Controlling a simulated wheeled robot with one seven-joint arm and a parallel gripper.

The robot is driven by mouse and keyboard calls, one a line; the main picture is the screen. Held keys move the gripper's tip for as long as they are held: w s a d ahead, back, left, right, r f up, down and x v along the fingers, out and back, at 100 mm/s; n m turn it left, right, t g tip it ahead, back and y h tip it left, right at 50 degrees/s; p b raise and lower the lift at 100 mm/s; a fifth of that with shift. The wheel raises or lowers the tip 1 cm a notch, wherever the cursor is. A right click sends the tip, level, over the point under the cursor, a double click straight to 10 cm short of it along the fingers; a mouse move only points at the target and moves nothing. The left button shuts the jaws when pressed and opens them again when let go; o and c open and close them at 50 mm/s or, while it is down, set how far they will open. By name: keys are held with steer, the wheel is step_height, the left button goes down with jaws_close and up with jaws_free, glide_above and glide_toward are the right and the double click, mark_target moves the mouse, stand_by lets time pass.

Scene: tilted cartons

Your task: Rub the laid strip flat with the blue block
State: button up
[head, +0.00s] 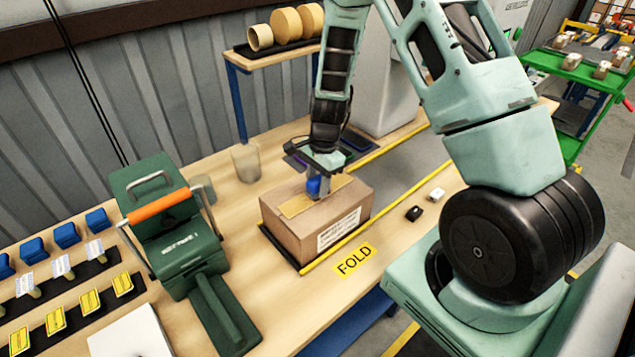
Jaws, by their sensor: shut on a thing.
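A brown carton (305,242) sits on a dark mat (268,240) on the wooden bench, slightly tilted, with a white printed label on its front face. A tan strip (296,205) lies across the carton's top face. My gripper (318,190) points down over the carton and is shut on the blue block (313,186). The block is at the strip, by the middle of the carton top. Whether it touches the strip is too small to tell. The gripper hides part of the strip.
A green tape machine (172,232) with an orange bar stands left of the carton. Clear cups (246,162) stand behind. A yellow FOLD label (355,259) and small black and white pieces (414,214) lie right. Blue blocks (66,235) line the left. A shelf (262,60) holds tape rolls.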

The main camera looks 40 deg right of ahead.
mark_target(288, 210)
steer(key=shift+w+d, duration=0.15)
steer(key=shift+d, duration=4.25)
steer(key=shift+s+a+p, duration=0.2)
steer(key=shift+a+p, duration=0.35)
steer(key=shift+a, duration=3.9)
steer(key=shift+s+a+p, duration=0.15)
steer(key=shift+a+p, duration=0.4)
steer(key=shift+a, duration=3.85)
step_height(288, 210, up, 7)
steer(key=p, duration=0.6)
